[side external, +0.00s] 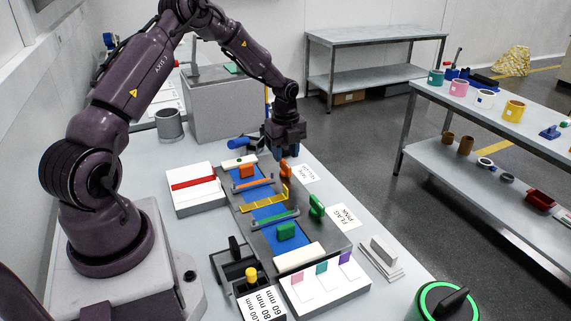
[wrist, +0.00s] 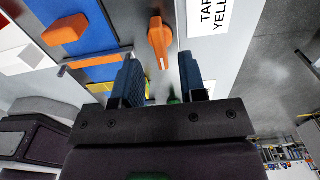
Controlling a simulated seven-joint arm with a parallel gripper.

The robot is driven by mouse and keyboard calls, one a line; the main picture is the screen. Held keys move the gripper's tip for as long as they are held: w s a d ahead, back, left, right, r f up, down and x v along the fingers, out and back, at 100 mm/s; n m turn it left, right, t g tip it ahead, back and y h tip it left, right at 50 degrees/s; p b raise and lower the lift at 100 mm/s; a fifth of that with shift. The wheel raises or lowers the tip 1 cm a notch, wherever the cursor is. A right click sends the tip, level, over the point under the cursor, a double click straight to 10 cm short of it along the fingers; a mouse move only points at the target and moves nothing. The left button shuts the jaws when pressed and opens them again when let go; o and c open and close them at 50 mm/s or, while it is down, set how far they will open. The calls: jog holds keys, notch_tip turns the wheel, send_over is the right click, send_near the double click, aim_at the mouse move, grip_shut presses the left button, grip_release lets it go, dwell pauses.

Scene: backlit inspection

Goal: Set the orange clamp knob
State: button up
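The orange clamp knob (side external: 285,169) stands at the right edge of the blue-and-grey fixture (side external: 233,187), beside a white label. In the wrist view the knob (wrist: 158,38) is an elongated orange handle with a small pale mark at its near end. My gripper (side external: 284,153) points down just above and behind the knob in the side view. In the wrist view its two dark blue fingers (wrist: 160,66) are apart with nothing held between them. The knob lies ahead of the gap between the fingertips; I cannot tell the exact height between them.
A green knob (side external: 316,206) stands further along the same edge. An orange block (side external: 246,170), orange bar (side external: 252,184), yellow bracket (side external: 264,201) and green block (side external: 286,231) sit on the fixture. A white box with a red stripe (side external: 193,184) is to its left.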

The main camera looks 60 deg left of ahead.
aim_at(285, 163)
jog(key=shift+f, duration=2.05)
grip_shut()
